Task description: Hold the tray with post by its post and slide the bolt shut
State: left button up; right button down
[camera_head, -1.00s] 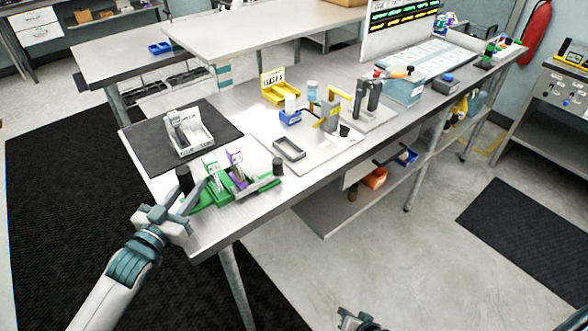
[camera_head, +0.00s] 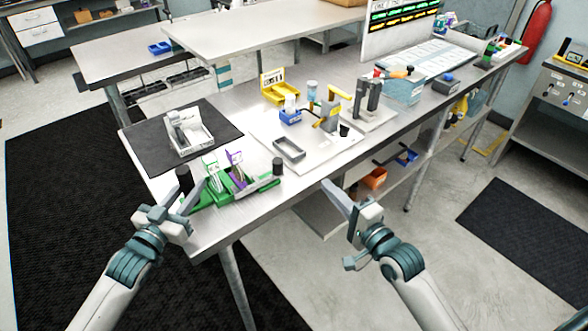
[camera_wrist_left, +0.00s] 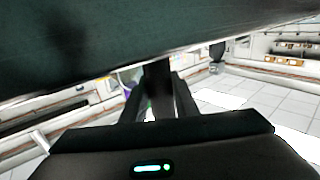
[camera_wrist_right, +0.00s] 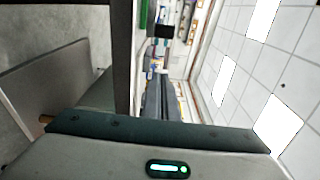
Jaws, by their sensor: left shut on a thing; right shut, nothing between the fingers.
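The green tray with post (camera_head: 208,200) sits near the front left edge of the bench, with green and purple upright pieces in it. Its black post (camera_head: 184,175) stands at the left end. My left gripper (camera_head: 190,197) is shut on this post, which shows dark between the fingers in the left wrist view (camera_wrist_left: 157,80). What looks like the bolt, a grey bar with a black knob (camera_head: 277,166), is at the tray's right end. My right gripper (camera_head: 330,186) is shut and empty, right of the knob and apart from it, past the bench's front edge.
A grey open box (camera_head: 289,149) lies on a white board behind the knob. A white fixture (camera_head: 188,138) stands on a dark mat at the back left. A yellow bin (camera_head: 278,93) and a blue bin (camera_head: 290,118) stand farther back.

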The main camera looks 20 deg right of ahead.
aim_at(274, 168)
jog(key=shift+w+a+r, duration=0.1)
jog(key=shift+w+r, duration=0.05)
dwell(0.3)
jog(key=x, duration=1)
jog(key=a, duration=0.3)
jog(key=shift+s, duration=0.2)
jog(key=shift+a, duration=0.4)
jog(key=shift+s+a, duration=0.25)
jog(key=shift+a, duration=0.4)
jog(key=shift+s+a, duration=0.2)
jog(key=shift+a, duration=0.45)
jog(key=shift+s+a, duration=0.25)
jog(key=shift+a, duration=0.35)
pick_arm(q)
jog(key=shift+s+d, duration=0.1)
pick_arm(e)
jog(key=shift+a, duration=0.1)
